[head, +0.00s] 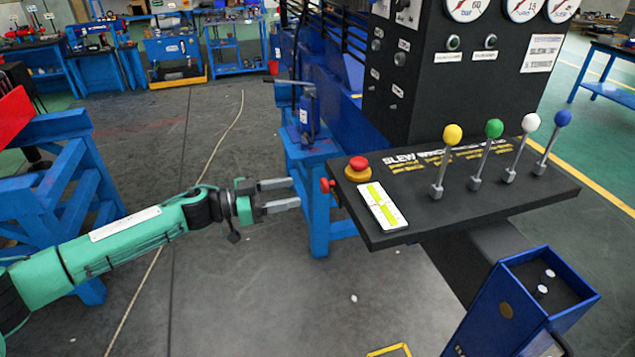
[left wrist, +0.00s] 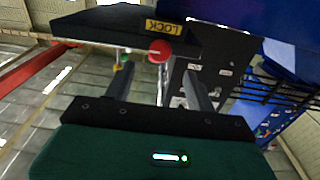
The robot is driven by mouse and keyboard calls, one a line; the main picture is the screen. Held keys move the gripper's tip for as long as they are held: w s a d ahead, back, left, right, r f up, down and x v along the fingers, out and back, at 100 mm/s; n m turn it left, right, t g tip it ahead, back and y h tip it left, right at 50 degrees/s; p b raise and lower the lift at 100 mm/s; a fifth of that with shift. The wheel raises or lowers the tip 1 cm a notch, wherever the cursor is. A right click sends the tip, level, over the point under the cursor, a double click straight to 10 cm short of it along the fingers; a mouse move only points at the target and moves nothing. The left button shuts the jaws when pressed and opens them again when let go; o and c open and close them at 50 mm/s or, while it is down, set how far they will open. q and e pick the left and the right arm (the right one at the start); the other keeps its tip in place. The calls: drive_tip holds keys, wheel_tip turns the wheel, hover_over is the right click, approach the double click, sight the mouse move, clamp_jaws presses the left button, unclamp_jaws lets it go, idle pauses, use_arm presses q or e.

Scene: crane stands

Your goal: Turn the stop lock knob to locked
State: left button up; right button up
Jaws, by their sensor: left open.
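The stop lock knob (head: 328,186) is small and red, on the left edge of the black control console (head: 480,212). In the left wrist view the red knob (left wrist: 159,50) shows under the dark panel, beside a yellow LOCK label (left wrist: 164,27). My left gripper (head: 296,193) is open and empty, its fingers pointing right at the knob with a small gap. In the left wrist view the open fingers (left wrist: 158,80) lie to either side of the knob's line. I cannot tell which position the knob is turned to. My right gripper is not in view.
A red mushroom button (head: 358,163) on a yellow base, a level gauge (head: 382,207) and several levers stand on the console top. A blue stand (head: 317,160) with a jack is behind the gripper. A blue box (head: 505,308) stands at the lower right. Floor below the gripper is clear.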

sight(322, 187)
use_arm(q)
drive_tip(key=p+x, duration=0.2)
drive_tip(key=x, duration=0.6)
drive_tip(key=shift+f, duration=0.1)
drive_tip(key=c, duration=1)
